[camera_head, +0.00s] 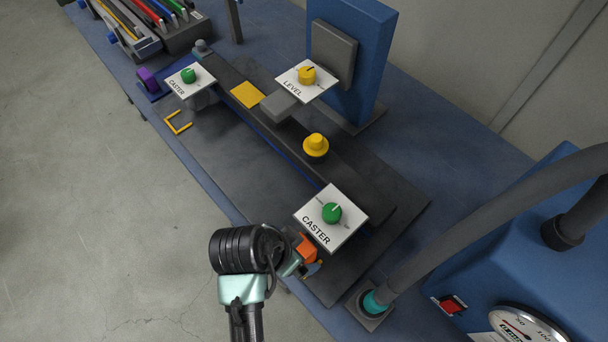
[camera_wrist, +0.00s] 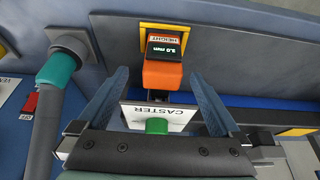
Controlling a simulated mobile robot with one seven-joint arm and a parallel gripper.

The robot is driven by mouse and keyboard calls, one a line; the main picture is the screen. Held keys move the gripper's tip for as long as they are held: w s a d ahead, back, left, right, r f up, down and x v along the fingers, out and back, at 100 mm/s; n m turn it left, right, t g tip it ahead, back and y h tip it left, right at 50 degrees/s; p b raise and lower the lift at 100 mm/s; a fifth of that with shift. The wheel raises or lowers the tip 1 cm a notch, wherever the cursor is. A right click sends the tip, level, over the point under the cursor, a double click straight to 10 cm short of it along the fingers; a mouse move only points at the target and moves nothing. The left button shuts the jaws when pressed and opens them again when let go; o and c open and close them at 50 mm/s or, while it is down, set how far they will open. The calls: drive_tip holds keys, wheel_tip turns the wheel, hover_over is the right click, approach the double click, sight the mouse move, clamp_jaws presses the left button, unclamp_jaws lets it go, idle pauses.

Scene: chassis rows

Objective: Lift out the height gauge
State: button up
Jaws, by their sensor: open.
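The height gauge (camera_wrist: 162,74) is an orange block with a black top and a small lit display, labelled HEIGHT, reading about 3.0 mm. It stands within a yellow marked outline (camera_wrist: 187,30), beside a white CASTER plate (camera_wrist: 160,114) with a green knob. In the head view the gauge (camera_head: 308,246) is partly hidden by my gripper (camera_head: 306,265). In the wrist view my gripper (camera_wrist: 160,76) is open, one finger to each side of the gauge, with gaps visible. Whether the fingertips are level with its body I cannot tell.
A blue machine with a dial (camera_head: 520,325) and a thick grey hose (camera_head: 480,225) rise at the right.

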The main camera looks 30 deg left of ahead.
drive_tip(key=shift+x, duration=3.85)
drive_tip(key=shift+w+a+r, duration=0.1)
clamp_jaws()
drive_tip(key=shift+r, duration=0.1)
